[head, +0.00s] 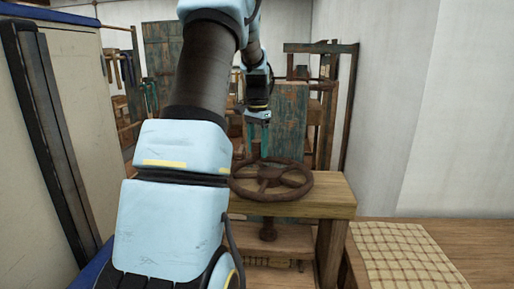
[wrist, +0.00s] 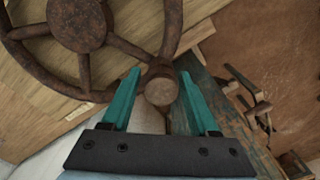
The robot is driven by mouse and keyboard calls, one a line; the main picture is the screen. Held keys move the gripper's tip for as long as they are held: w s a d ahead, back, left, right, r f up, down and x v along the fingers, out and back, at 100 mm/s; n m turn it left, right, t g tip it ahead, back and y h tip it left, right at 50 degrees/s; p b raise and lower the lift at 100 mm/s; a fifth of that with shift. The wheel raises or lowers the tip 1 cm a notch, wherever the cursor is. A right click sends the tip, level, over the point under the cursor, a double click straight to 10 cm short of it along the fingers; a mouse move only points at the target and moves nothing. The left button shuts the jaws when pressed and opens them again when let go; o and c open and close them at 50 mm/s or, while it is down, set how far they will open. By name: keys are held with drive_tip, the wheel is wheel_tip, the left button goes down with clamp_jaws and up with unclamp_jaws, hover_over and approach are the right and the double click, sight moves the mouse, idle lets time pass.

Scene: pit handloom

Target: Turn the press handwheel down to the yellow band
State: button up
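The press handwheel (head: 270,178) is a rusty brown spoked wheel lying flat above the wooden press top (head: 335,192). In the wrist view its hub (wrist: 78,22), spokes and rim fill the upper left. A round brown knob (wrist: 160,88) stands at the rim. My gripper (head: 258,154) points down over the wheel's far side. Its teal fingers are apart, and in the wrist view my gripper (wrist: 160,72) has the knob showing between the fingertips. I cannot tell whether the fingers are around the knob or above it. I cannot make out the yellow band.
A dark screw (head: 268,229) hangs below the press top. A worn teal panel (head: 290,113) and wooden loom frame (head: 346,105) stand behind. A checked cloth (head: 405,255) lies on the wooden surface at right. A pale cabinet (head: 62,130) stands at left.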

drive_tip(key=shift+o, duration=0.7)
wheel_tip(320, 180, up, 11)
drive_tip(key=b, duration=0.2)
drive_tip(key=shift+f+b, duration=0.1)
drive_tip(key=shift+b, duration=0.3)
